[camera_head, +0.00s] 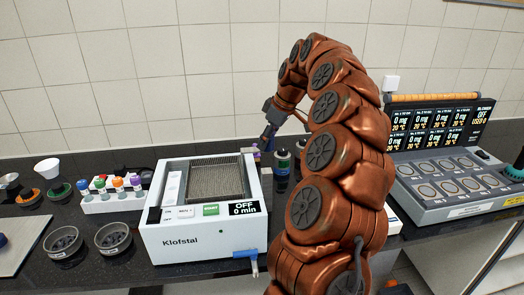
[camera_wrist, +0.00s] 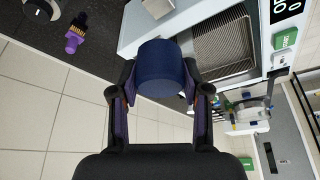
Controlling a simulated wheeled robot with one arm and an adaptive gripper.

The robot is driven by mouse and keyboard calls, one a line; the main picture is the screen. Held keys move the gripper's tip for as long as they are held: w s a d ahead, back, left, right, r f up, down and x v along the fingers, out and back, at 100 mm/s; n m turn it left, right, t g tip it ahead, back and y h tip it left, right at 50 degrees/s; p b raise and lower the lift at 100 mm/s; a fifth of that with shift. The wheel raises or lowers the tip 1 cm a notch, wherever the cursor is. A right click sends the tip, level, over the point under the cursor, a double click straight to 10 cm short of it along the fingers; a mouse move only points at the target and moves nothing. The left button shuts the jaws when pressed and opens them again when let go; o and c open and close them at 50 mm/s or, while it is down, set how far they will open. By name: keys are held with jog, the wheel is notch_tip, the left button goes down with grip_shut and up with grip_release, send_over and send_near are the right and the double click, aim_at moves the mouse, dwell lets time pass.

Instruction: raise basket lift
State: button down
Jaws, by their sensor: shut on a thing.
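The white Klofstal bath (camera_head: 185,241) stands on the dark bench, with a mesh basket (camera_head: 217,181) sitting in its open top. Its display reads OFF, 0 min. My gripper (camera_head: 266,143) is at the bath's back right corner, small and partly hidden in the head view. In the wrist view my gripper (camera_wrist: 160,98) is shut on a dark blue cylindrical knob (camera_wrist: 162,68), with a finger on each side. The bath's edge and the mesh basket (camera_wrist: 226,45) show behind the knob. Whether the knob joins the basket lift is hidden.
A rack of colored-cap vials (camera_head: 112,202) and bowls (camera_head: 113,238) stand left of the bath. A blue tap (camera_head: 246,254) juts from its front. Dark jars (camera_head: 282,165) stand behind right. A multi-pan device with screens (camera_head: 455,185) fills the right.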

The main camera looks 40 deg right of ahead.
jog(key=shift+w+d+r, duration=0.1)
jog(key=shift+r, duration=0.9)
jog(key=c, duration=0.8)
grip_release()
jog(key=shift+r, duration=0.1)
jog(key=shift+o, duration=1.3)
jog(key=shift+f, duration=0.2)
jog(key=shift+r, duration=0.1)
jog(key=v, duration=0.7)
jog(key=shift+s+r, duration=0.15)
jog(key=shift+s, duration=0.05)
